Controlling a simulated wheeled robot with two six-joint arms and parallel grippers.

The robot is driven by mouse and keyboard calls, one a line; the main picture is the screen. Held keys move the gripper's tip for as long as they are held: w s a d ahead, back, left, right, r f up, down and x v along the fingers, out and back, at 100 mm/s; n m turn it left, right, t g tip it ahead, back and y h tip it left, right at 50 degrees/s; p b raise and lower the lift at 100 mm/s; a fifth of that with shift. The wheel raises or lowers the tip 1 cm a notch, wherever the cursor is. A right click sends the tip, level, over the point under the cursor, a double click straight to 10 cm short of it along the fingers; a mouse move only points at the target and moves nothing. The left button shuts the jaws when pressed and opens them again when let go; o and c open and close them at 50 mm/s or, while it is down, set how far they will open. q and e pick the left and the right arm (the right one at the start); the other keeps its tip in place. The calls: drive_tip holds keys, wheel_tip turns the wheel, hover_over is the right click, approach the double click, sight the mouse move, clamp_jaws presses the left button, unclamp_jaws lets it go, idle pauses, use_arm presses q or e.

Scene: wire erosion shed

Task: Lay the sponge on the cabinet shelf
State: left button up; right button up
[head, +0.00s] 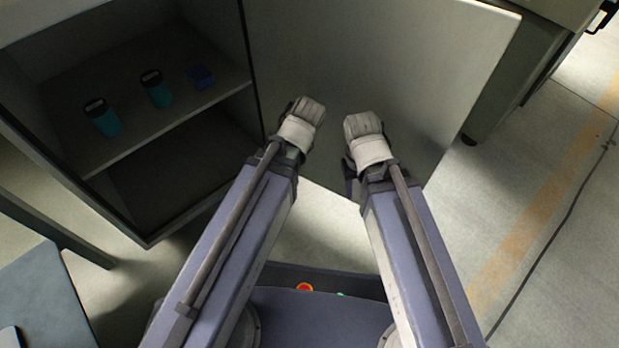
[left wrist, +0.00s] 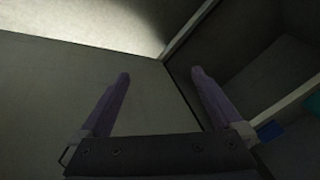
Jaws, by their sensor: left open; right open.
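A small flat blue block, which looks like the sponge (head: 201,77), lies on the cabinet shelf (head: 140,140), right of two blue cups. In the left wrist view a blue patch (left wrist: 270,130) shows at the right edge, behind the shelf's edge; it may be the sponge. My left gripper (left wrist: 158,72) is open and empty in the left wrist view, in front of the cabinet door. My right gripper (head: 350,183) is in front of the open door, mostly hidden behind its wrist; it is open and nothing shows in it.
Two blue cups with dark tops, a left one (head: 103,118) and a right one (head: 156,89), stand on the shelf. The cabinet door (head: 400,70) stands open to the right. The lower compartment (head: 180,175) looks empty. A blue-grey table (head: 45,295) is at lower left.

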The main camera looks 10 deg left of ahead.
use_arm(q)
drive_tip(key=s+d+f+m+g+h, duration=0.1)
drive_tip(key=s+d+m+g+h, duration=0.1)
drive_tip(key=s+d+m, duration=0.3)
drive_tip(key=s+d+g, duration=0.1)
drive_tip(key=s+d, duration=0.1)
drive_tip(key=d, duration=0.1)
drive_tip(key=shift+s+d+f+h, duration=0.15)
drive_tip(key=shift+s+f+h, duration=0.15)
drive_tip(key=shift+s, duration=0.1)
